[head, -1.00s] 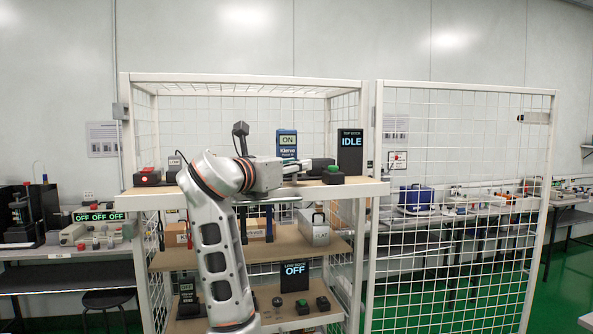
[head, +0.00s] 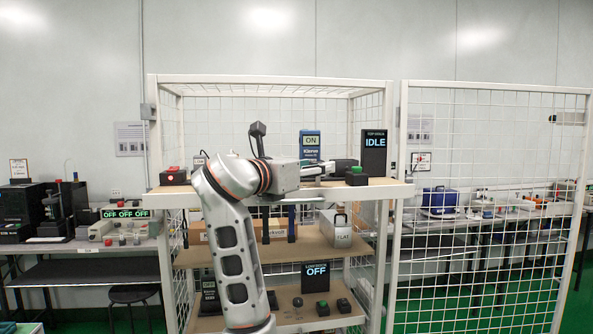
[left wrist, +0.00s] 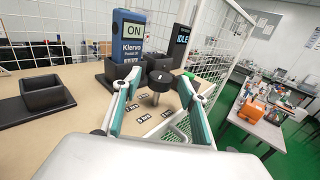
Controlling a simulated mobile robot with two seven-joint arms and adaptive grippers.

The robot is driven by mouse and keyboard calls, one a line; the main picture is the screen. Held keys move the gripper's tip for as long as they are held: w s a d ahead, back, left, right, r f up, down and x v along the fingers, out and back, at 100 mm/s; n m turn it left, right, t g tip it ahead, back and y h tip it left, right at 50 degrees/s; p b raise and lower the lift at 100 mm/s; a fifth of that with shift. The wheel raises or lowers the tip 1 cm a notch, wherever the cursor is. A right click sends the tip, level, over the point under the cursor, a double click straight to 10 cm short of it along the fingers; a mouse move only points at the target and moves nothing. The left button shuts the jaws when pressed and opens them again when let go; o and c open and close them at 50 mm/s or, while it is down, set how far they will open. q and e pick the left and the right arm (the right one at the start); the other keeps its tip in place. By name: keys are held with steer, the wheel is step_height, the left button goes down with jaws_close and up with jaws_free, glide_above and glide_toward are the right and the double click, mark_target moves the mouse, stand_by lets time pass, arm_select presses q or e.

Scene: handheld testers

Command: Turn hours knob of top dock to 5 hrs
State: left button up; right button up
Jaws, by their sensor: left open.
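The hours knob (left wrist: 160,84) of the top dock is a black round knob on the tan top shelf, with small hour labels (left wrist: 144,97) around it. My left gripper (left wrist: 159,75) is open, with one teal-padded finger on each side of the knob; I cannot tell whether either touches it. In the head view my left gripper (head: 340,168) reaches over the top shelf, and the knob is hidden there. The top dock screen (head: 374,155) reads IDLE. A blue Klervo tester (left wrist: 126,40) reading ON stands in a dark holder behind the knob. My right gripper is not in view.
A green button (head: 357,176) is right of my gripper and a red button (head: 174,175) is at the shelf's left end. An empty black holder (left wrist: 46,95) stands left of the knob. Mesh walls (head: 370,110) enclose the shelf; lower shelves hold boxes.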

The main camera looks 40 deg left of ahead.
arm_select(q)
steer(key=s, duration=1)
steer(key=shift+d, duration=0.1)
